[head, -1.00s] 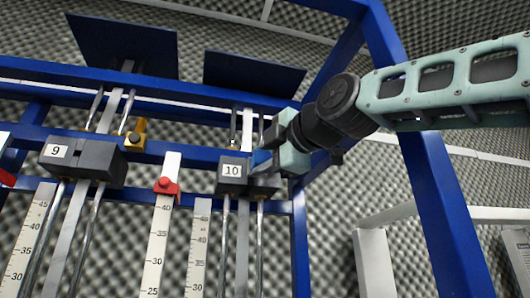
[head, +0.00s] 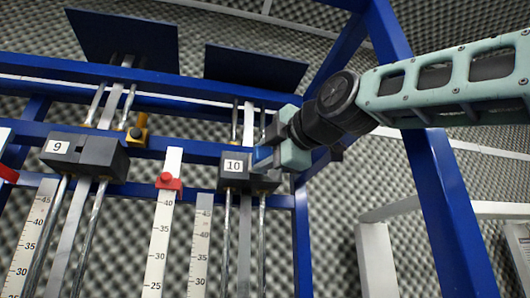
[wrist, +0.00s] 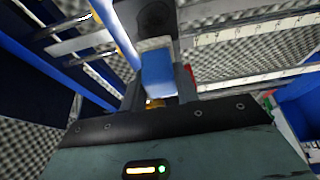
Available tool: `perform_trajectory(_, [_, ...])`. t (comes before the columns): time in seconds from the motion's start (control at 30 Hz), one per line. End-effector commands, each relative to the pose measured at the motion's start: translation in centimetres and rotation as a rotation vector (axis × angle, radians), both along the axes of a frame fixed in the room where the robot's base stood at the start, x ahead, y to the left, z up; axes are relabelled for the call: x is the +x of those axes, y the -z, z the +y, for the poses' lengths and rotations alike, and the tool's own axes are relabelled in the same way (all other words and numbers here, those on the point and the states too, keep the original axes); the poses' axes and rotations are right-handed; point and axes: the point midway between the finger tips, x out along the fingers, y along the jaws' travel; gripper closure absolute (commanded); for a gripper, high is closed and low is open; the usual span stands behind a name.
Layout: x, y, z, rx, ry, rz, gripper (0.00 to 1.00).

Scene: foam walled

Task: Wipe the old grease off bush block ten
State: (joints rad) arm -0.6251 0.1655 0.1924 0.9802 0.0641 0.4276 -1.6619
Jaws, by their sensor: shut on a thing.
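Bush block ten (head: 233,180), a dark block with a white "10" label, sits on the upright rods below the blue cross beam in the head view. My gripper (head: 266,156) reaches in from the right. It is shut on a small blue pad (head: 262,154), which lies at the upper right part of the block and hides some of it. In the wrist view the blue pad (wrist: 158,72), with a grey strip at its far end, sits between the fingers. Whether the pad touches the block cannot be told. No grease can be made out.
Block nine (head: 85,155) is on rods to the left, with a yellow fitting (head: 138,130) above it. A white scale (head: 160,235) with a red clamp (head: 168,181) and a second scale (head: 200,245) stand between them. A blue frame post (head: 440,200) rises at the right.

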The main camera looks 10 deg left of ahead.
Motion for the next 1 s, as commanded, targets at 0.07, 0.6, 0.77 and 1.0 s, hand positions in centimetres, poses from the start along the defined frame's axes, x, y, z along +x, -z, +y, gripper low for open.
perform_trajectory(0.07, [0.2,-0.1,0.1,0.0,0.0,0.0,0.91])
perform_trajectory(0.6, [1.1,0.0,0.6,0.0,-0.001,0.0,0.91])
perform_trajectory(0.77, [1.2,0.1,0.4,0.001,0.0,0.0,0.91])
perform_trajectory(1.0, [2.0,0.3,-1.4,0.001,0.003,0.0,0.91])
